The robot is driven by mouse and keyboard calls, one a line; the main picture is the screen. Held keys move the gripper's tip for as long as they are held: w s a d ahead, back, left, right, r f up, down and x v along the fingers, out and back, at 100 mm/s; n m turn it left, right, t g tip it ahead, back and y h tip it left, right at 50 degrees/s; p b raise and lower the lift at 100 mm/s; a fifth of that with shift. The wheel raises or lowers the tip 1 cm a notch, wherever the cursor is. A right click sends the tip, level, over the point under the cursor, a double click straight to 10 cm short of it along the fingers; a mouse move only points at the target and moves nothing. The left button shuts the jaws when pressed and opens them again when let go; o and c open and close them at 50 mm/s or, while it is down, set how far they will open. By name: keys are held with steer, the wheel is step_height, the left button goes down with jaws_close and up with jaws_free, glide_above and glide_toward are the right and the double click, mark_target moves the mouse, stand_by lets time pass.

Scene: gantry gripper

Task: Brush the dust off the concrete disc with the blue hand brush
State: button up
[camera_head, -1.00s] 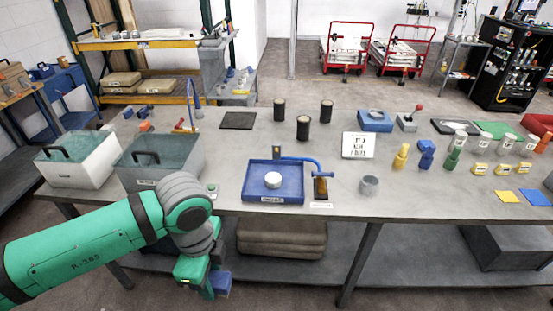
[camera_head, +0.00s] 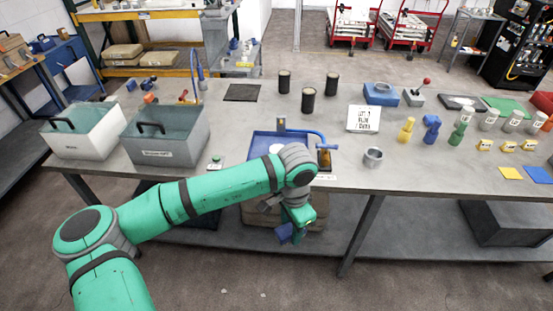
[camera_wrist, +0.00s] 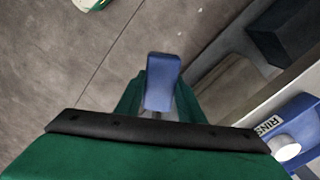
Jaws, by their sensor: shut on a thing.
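My gripper (camera_head: 296,228) hangs in front of the table edge, below the tabletop, shut on a blue block-shaped thing (camera_head: 284,234), which I take to be the blue hand brush. In the wrist view the blue thing (camera_wrist: 162,82) sits between the green fingers (camera_wrist: 160,100); its bristles are not visible.
The grey tabletop (camera_head: 225,125) has a front edge between my gripper and the tray. A blue curved pipe (camera_head: 305,131) and a dark amber block (camera_head: 324,158) stand by the tray. A grey ring (camera_head: 373,157) stands to the right, two water bins (camera_head: 165,151) to the left.

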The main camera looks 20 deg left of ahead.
steer(key=w+d+f+n, duration=0.4)
steer(key=w+d+f, duration=0.1)
steer(key=w+d, duration=0.4)
steer(key=w+d+f+n, duration=0.4)
steer(key=w+d+f, duration=0.1)
steer(key=w+d, duration=0.4)
steer(key=shift+w+d+f+n, duration=0.2)
steer(key=shift+w+n, duration=0.1)
steer(key=shift+w, duration=0.35)
